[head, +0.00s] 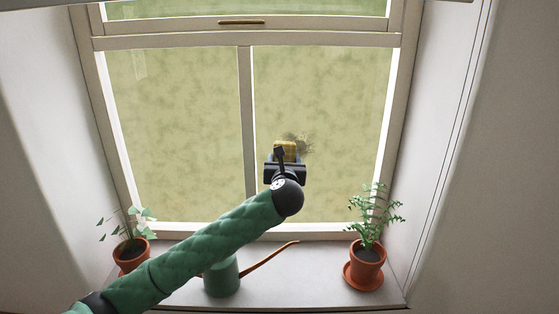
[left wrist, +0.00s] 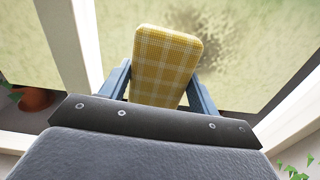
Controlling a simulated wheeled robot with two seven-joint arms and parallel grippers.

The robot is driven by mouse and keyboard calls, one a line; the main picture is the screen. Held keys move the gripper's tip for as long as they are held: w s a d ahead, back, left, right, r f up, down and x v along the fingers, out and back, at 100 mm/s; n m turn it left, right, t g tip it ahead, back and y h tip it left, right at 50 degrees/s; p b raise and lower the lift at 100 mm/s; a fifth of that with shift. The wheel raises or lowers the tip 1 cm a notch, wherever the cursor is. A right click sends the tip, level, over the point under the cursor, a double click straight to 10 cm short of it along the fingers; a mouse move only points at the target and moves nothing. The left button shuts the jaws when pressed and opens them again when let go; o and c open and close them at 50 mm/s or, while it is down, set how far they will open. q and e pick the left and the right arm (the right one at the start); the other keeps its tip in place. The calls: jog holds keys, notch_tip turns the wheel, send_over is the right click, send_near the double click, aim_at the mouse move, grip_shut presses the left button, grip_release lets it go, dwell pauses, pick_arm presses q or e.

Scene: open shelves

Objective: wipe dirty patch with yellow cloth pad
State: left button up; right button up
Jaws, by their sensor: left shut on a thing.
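My left gripper (head: 284,158) reaches up from the left to the lower part of the right window pane. It is shut on the yellow checked cloth pad (left wrist: 163,65), whose sides sit between the two blue fingers in the left wrist view. The pad (head: 286,147) also shows in the head view, partly hidden by the gripper. The dirty patch (head: 305,143) is a dark smudge on the glass, just right of the pad and partly behind it. In the left wrist view the patch (left wrist: 208,40) lies beyond the pad's far end. I cannot tell whether the pad touches the glass. My right gripper is not in view.
A potted plant (head: 367,252) stands at the right of the sill, and another pot (head: 131,255) at the left. A green watering can (head: 222,281) with a copper spout stands under my left arm. A vertical bar (head: 246,120) divides the window.

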aim_at(292, 150)
pick_arm(q)
jog(key=shift+d+r+p, duration=0.1)
jog(key=shift+d+p, duration=0.95)
jog(key=shift+d, duration=2.45)
jog(key=shift+d+p, duration=0.3)
jog(key=shift+d, duration=1.1)
jog(key=shift+a+p, duration=0.1)
jog(key=shift+p, duration=0.25)
jog(key=shift+a+p, duration=0.45)
jog(key=shift+a, duration=0.4)
jog(key=shift+a+p, duration=1.15)
jog(key=shift+a, duration=1.75)
jog(key=shift+a+r+p, duration=1.1)
jog(key=shift+a+r, duration=0.55)
jog(key=shift+a, duration=0.25)
jog(key=shift+d+f, duration=0.1)
jog(key=shift+d, duration=5.65)
jog(key=shift+a, duration=0.15)
